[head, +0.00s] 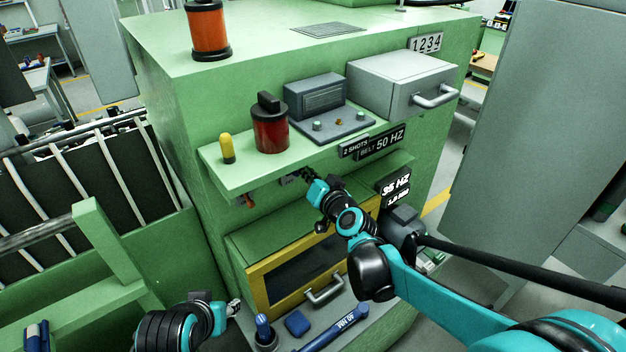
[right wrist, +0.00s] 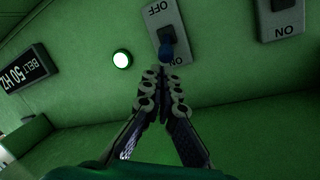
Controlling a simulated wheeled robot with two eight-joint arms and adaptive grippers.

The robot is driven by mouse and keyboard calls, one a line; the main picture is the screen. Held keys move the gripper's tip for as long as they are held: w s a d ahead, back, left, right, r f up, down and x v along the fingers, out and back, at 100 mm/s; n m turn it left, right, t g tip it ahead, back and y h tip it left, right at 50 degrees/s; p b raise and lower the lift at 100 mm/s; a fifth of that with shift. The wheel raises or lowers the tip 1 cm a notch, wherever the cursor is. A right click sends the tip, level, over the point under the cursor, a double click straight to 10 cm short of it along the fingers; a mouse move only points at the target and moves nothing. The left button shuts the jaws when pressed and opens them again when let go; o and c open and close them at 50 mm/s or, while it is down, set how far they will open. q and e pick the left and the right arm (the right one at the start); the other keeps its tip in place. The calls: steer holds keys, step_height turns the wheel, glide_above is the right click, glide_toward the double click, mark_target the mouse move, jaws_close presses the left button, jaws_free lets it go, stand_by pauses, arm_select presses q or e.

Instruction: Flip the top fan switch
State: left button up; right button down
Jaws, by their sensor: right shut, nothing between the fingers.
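In the right wrist view, a grey switch plate (right wrist: 158,17) with OFF and ON lettering, seen upside down, is on the green wall. Its blue-tipped lever (right wrist: 166,49) sticks out toward my fingers. No fan label is readable. My right gripper (right wrist: 161,70) is shut and empty, its fingertips just beside the lever tip; I cannot tell whether they touch. A second plate (right wrist: 282,20) marked ON is partly cut off at the right. In the head view, my right gripper (head: 308,174) is under the shelf, and the switches are mostly hidden. My left gripper (head: 234,307) is low at the front, its fingers unclear.
The green shelf (head: 222,178) overhangs my right gripper, holding a red cylinder (head: 270,132) and a yellow knob (head: 227,148). Below is a yellow-framed door (head: 258,292) with a handle. A round white light (right wrist: 122,59) is near the switch. A blue lever (head: 335,328) lies below.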

steer(key=shift+x, duration=0.85)
